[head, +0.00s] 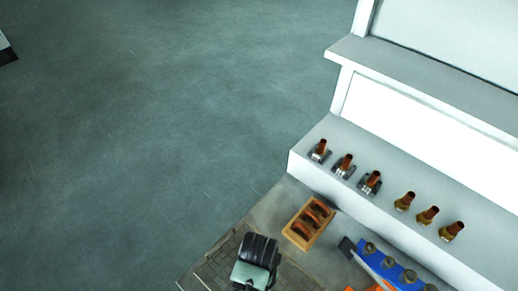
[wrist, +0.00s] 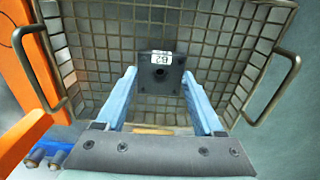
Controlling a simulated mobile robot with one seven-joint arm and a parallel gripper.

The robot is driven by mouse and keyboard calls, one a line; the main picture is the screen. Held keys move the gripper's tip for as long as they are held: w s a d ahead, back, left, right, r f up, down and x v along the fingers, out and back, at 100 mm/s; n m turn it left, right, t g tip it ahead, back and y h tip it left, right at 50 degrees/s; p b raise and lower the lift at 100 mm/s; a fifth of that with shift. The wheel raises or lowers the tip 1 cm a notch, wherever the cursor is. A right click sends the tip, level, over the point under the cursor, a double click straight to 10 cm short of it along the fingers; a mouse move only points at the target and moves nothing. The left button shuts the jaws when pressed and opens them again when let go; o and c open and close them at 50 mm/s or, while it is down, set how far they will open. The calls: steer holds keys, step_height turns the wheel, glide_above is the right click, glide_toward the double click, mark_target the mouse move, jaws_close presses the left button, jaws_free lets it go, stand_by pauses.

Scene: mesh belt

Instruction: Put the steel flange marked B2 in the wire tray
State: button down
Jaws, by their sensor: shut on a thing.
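The steel flange (wrist: 147,79) is a dark square plate with a round hole and a white label marked B2. In the wrist view it sits between the blue fingers of my gripper (wrist: 159,80), which are shut on it. Behind it is the wire tray (wrist: 95,45), a mesh basket with a bar handle on its left and right sides. The flange lies over the tray's mesh floor in the picture; its height above the floor cannot be told. In the head view my arm's dark end hides the gripper and flange.
An orange piece (wrist: 22,75) stands left of the tray. In the head view, a wooden box (head: 292,237) with brown curved parts and a blue rack (head: 373,259) with several fittings are on the right. Several copper-topped fittings (head: 346,161) line the white ledge. Open floor fills the left.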

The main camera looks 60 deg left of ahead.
steer(key=shift+f, duration=1.15)
jaws_free()
step_height(320, 180, up, 12)
